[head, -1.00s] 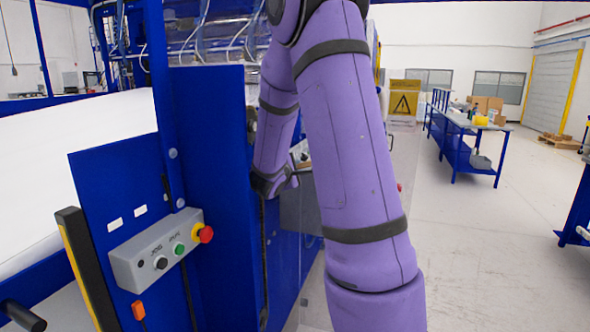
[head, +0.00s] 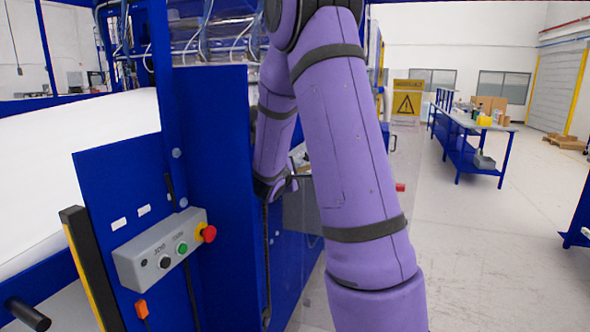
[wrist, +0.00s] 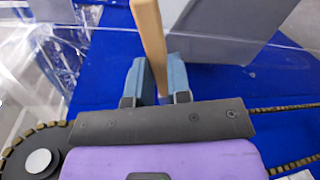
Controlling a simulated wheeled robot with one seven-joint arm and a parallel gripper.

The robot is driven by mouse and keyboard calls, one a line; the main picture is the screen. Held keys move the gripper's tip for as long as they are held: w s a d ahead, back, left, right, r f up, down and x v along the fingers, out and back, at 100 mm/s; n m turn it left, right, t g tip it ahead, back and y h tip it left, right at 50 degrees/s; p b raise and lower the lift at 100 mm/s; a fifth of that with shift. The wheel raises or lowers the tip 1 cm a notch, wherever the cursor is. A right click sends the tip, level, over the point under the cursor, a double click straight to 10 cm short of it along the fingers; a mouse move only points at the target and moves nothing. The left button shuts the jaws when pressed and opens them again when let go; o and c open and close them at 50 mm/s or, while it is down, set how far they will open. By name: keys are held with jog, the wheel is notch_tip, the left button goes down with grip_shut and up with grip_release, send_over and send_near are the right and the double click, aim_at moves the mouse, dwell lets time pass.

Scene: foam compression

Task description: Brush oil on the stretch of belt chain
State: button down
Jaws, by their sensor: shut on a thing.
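In the wrist view my gripper (wrist: 157,78) is shut on the wooden handle of a brush (wrist: 149,32), which stands up between the two blue-grey fingers. The bristles are not visible. The belt chain (wrist: 287,106) runs out from behind my wrist toward the right edge. Its other part curves around a sprocket with a pale hub (wrist: 38,162) at the lower left. The middle of the chain is hidden behind my wrist. In the head view my arm reaches down beside the blue machine, and its gripper end is hidden from sight.
A blue machine panel (head: 215,170) stands left of my arm, with a grey button box (head: 165,248) carrying a red knob. A grey box (wrist: 222,28) and a clear sheet are close to the gripper. Open floor (head: 470,250) and a workbench (head: 470,120) lie right.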

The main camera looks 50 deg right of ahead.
jog(key=shift+s+f, duration=0.8)
jog(key=shift+f, duration=6.1)
jog(key=shift+r, duration=7.5)
notch_tip(320, 180, down, 10)
jog(key=shift+w, duration=0.4)
